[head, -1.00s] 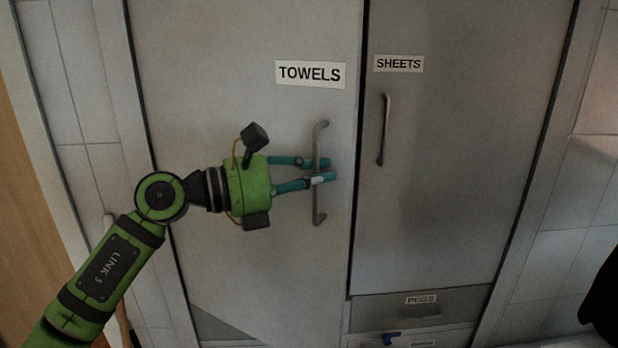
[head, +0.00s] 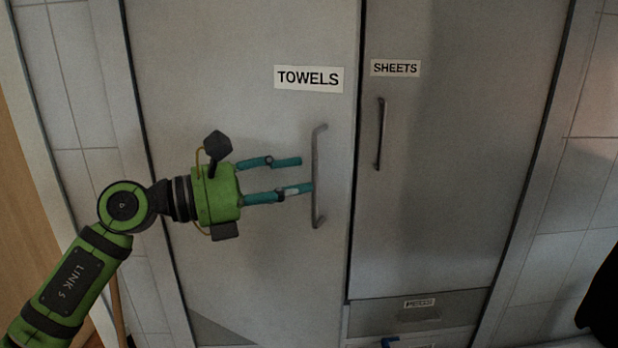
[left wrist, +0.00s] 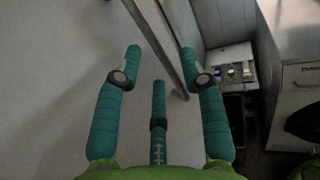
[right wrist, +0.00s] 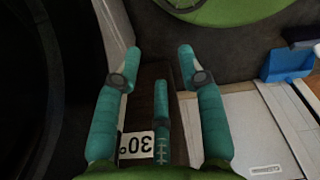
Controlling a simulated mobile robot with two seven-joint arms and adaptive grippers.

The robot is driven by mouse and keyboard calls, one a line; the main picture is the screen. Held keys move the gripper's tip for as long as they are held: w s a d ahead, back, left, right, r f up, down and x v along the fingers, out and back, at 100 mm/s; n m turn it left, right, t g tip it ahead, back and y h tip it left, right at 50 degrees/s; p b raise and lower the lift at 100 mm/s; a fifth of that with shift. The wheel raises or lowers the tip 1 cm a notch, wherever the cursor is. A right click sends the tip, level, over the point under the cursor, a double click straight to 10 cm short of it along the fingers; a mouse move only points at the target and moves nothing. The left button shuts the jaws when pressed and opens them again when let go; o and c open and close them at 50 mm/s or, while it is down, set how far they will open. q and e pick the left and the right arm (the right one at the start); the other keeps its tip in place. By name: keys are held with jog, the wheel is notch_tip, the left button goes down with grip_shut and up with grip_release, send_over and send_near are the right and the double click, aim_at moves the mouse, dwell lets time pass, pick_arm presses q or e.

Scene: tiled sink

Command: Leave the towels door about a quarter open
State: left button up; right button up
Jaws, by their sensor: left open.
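The towels door (head: 250,130) is a grey panel with a TOWELS label (head: 309,78). It stands ajar, its lower edge slanting out from the frame; I cannot tell the exact angle. Its vertical bar handle (head: 317,175) is near the right edge. My left gripper (head: 307,174) is open and empty, its fingertips just left of the handle in the head view. In the left wrist view, the handle (left wrist: 168,45) lies ahead of the spread fingers (left wrist: 160,50). My right gripper (right wrist: 160,50) is open and empty in the right wrist view; it is not in the head view.
The sheets door (head: 430,190) is right of the towels door, with its own handle (head: 380,135). A pegs drawer (head: 400,313) is below it. In the right wrist view, a dark board with a 30° label (right wrist: 134,145) lies below the fingers, and a blue object (right wrist: 287,65) is at right.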

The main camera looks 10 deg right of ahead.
pick_arm(q)
jog(key=s+a, duration=0.1)
jog(key=a, duration=0.7)
jog(key=shift+s+a, duration=0.15)
jog(key=shift+s, duration=0.05)
